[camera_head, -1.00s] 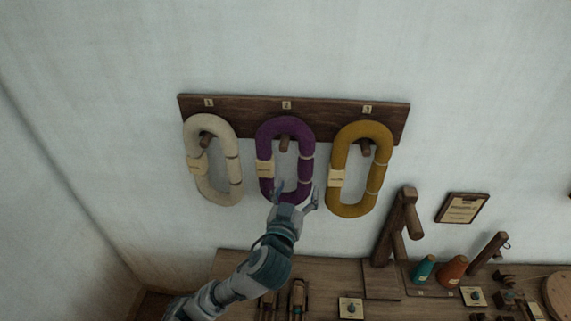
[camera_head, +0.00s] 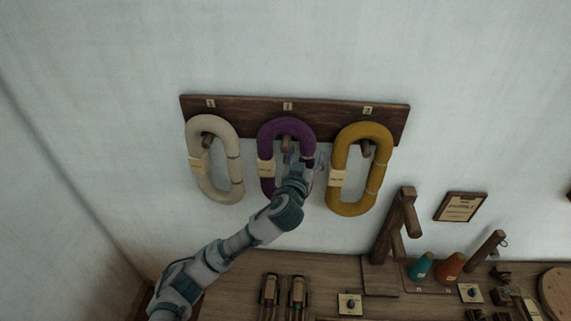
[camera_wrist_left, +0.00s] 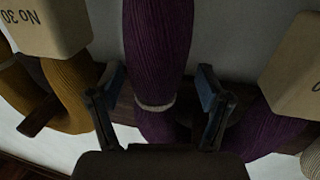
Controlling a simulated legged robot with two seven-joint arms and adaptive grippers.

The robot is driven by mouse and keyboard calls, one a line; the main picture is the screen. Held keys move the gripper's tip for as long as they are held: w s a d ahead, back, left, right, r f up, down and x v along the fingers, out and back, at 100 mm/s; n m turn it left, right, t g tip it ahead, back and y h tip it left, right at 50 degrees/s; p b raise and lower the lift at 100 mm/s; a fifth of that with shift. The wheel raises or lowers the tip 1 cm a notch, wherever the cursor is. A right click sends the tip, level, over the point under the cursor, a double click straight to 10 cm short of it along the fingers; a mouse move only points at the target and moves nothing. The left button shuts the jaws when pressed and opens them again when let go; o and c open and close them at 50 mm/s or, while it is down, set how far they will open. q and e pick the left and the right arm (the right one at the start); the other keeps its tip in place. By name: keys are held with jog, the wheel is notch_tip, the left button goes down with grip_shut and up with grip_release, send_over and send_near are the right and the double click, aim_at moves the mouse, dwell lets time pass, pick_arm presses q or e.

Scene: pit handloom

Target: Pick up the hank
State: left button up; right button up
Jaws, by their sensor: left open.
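Three hanks hang on pegs of a wall board: a cream one (camera_head: 233,172) at left, a purple one (camera_head: 270,146) in the middle and a mustard one (camera_head: 376,178) at right. My left gripper (camera_head: 304,160) is open at the right strand of the purple hank. In the left wrist view, the purple strand (camera_wrist_left: 157,50) with its pale tie band (camera_wrist_left: 155,106) runs between the two open fingers (camera_wrist_left: 160,88), with a gap visible on each side. My arm hides the lower right part of the purple hank in the head view. My right gripper is not in view.
The dark peg board (camera_head: 247,108) bears number tags. Paper labels hang on the hanks. The wooden bench (camera_head: 235,290) below carries a wooden stand (camera_head: 395,225), teal (camera_head: 421,267) and orange (camera_head: 450,268) cones and small tools. The wall above the board is clear.

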pick_arm(q)
jog(key=shift+s, duration=0.1)
jog(key=c, duration=0.3)
jog(key=shift+d, duration=0.3)
jog(key=c, duration=1.1)
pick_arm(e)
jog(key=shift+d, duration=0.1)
pick_arm(q)
jog(key=shift+r, duration=0.1)
jog(key=shift+r, duration=0.55)
notch_tip(320, 180, up, 3)
jog(key=shift+f, duration=0.2)
jog(key=s+b, duration=0.1)
jog(key=s, duration=0.7)
jog(key=shift+a+r, duration=0.1)
jog(key=shift+r, duration=0.05)
send_near(306, 152)
jog(key=shift+s+d+r+b, duration=0.2)
jog(key=shift+s+d, duration=0.15)
jog(key=shift+s, duration=0.25)
jog(key=shift+s+d+r+b, duration=0.1)
jog(key=shift+s+d+r, duration=0.2)
jog(key=shift+s, duration=0.3)
jog(key=shift+s+d+r+b, duration=0.15)
jog(key=shift+s+d, duration=0.2)
jog(key=shift+s, duration=0.25)
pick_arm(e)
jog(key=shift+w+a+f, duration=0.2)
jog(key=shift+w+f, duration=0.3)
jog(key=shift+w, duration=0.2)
